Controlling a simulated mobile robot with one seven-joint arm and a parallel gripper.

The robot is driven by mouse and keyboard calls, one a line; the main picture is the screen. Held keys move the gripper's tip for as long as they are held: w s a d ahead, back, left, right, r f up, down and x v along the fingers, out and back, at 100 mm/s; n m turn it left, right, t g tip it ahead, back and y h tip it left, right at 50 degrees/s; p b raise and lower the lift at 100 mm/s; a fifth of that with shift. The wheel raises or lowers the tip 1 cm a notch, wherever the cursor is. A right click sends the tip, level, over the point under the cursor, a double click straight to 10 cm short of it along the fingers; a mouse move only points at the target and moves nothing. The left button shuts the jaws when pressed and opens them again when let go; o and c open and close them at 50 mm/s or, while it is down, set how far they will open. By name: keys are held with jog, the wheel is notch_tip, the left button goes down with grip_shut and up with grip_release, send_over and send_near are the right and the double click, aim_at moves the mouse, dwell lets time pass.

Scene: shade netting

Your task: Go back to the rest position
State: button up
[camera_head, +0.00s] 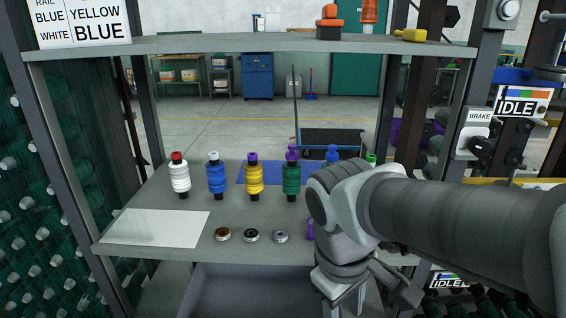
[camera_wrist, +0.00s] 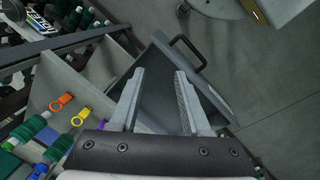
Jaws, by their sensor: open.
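My gripper (camera_wrist: 160,82) is open in the wrist view, its two pale fingers apart with nothing between them. Below the fingers is a grey drawer or bin (camera_wrist: 212,92) with a black handle; it also shows under the shelf in the head view (camera_head: 245,285). In the head view my arm reaches in from the right and hangs down at the front edge of the grey work shelf (camera_head: 155,265). The fingertips are not clear there, and my arm hides the shelf's right part.
Several spools stand in a row on the shelf, including white (camera_head: 180,178), blue (camera_head: 216,178), yellow (camera_head: 254,178) and green (camera_head: 291,178). Small round parts (camera_head: 251,235) and a white sheet (camera_head: 155,228) lie in front. An upper shelf (camera_head: 250,43) and posts frame the space.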

jog(key=d+r+m+t+p, duration=0.2)
jog(key=r+m+p, duration=0.1)
jog(key=r+p, duration=0.4)
jog(key=s+d+r+m+t+y+p, duration=0.1)
jog(key=d+r+m+t+p, duration=0.1)
jog(key=r+p, duration=0.6)
notch_tip(320, 180, up, 5)
jog(key=shift+s+d+f+m+t+y, duration=0.25)
jog(key=shift+d+m, duration=0.2)
jog(key=shift+m, duration=0.65)
jog(key=shift+d, duration=0.15)
